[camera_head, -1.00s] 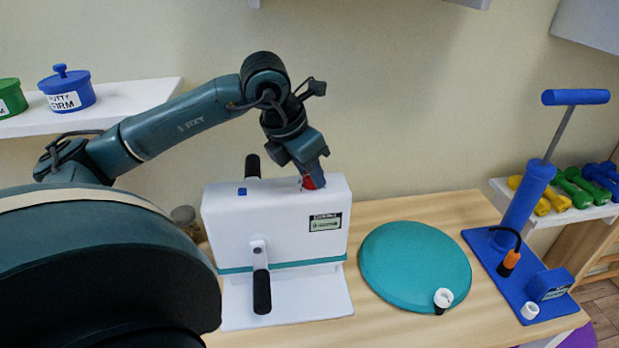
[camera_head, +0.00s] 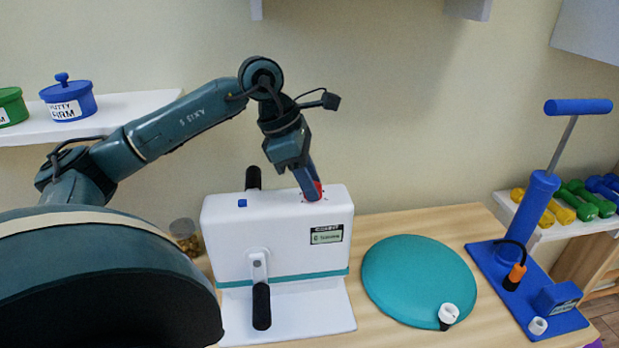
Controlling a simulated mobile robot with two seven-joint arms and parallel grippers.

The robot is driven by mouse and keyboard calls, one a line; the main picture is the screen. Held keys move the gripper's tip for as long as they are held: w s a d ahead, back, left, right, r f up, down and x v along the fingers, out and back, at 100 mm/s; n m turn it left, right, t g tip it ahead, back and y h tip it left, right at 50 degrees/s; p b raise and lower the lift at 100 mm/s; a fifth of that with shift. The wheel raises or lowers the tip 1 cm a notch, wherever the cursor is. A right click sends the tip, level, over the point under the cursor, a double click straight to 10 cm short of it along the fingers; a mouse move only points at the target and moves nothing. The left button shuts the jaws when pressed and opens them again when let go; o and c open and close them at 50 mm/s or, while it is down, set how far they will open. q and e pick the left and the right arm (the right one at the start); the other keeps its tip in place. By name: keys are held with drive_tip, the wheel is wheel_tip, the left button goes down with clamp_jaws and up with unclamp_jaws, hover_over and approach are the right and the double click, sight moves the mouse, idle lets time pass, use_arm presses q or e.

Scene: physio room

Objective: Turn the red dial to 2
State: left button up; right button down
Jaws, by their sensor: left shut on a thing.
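The red dial (camera_head: 317,190) sits on the top right of a white pedal machine (camera_head: 230,232). My left gripper (camera_head: 312,190) points down at the dial and is shut on it, hiding much of it. The number the dial points to cannot be read. The machine has a small blue button (camera_head: 242,203) on top, a small display (camera_head: 327,235) on its front and black-handled cranks. My right gripper is not in view.
A teal disc (camera_head: 415,275) with a white knob lies right of the machine. A blue pump (camera_head: 530,225) on a blue base stands further right. Dumbbells (camera_head: 575,203) lie on a white rack. A jar (camera_head: 187,238) stands left. Putty pots (camera_head: 68,100) sit on a shelf.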

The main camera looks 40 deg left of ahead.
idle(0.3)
use_arm(q)
drive_tip(key=o, duration=1)
drive_tip(key=v, duration=0.7)
drive_tip(key=shift+a+r, duration=0.15)
drive_tip(key=shift+r, duration=0.1)
